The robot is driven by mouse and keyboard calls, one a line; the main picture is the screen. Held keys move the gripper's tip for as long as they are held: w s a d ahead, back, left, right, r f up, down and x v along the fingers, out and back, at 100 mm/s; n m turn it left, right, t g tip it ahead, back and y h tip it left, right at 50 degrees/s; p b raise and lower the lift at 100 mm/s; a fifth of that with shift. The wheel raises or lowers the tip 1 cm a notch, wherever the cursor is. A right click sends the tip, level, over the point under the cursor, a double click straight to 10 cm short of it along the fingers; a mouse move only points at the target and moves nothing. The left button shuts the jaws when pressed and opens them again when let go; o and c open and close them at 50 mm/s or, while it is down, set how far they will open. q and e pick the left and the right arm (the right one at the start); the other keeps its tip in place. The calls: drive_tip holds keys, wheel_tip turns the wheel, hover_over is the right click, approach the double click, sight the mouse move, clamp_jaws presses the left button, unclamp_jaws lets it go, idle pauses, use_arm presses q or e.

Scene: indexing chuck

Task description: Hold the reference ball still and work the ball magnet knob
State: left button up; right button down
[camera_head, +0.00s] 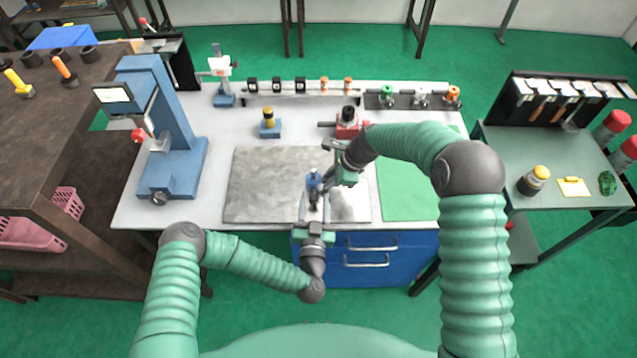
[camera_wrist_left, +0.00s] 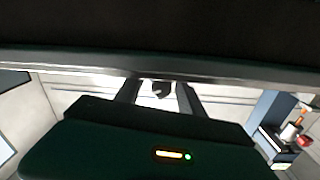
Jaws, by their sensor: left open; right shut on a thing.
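A small blue upright piece (camera_head: 313,181) with a dark lower part stands over the grey plate at the front middle of the bench. Which part of it is the reference ball and which the magnet knob is too small to tell. My right gripper (camera_head: 327,176) reaches in from the right and is shut on this piece; the grip is partly hidden. My left gripper (camera_head: 314,212) is open just in front of it, at the bench's front edge. In the left wrist view a dark rounded piece (camera_wrist_left: 161,89) shows between the open fingers; I cannot tell whether they touch it.
The grey plate (camera_head: 258,185) is otherwise bare, with a green mat (camera_head: 405,190) to its right. A blue column instrument (camera_head: 172,125) stands at left. A yellow-topped piece (camera_head: 268,120) and a red-based fixture (camera_head: 347,121) stand behind, before a rack (camera_head: 300,97).

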use_arm(q)
drive_tip(key=s, duration=1.2)
drive_tip(key=w+d+f+m+g+h, duration=0.1)
drive_tip(key=d+f+m+g+h, duration=0.1)
drive_tip(key=d+m+g+h, duration=0.45)
drive_tip(key=a+r+g+y, duration=0.2)
drive_tip(key=a+g+y, duration=0.3)
drive_tip(key=a, duration=1.2)
drive_tip(key=s+a+r+n+g+y, duration=0.2)
drive_tip(key=s+a+r+n+g, duration=0.2)
drive_tip(key=s+a+r+n, duration=0.4)
wheel_tip(320, 180, up, 4)
drive_tip(key=shift+s+a+f+n, duration=0.25)
drive_tip(key=shift+s+n, duration=0.2)
drive_tip(key=shift+s, duration=0.15)
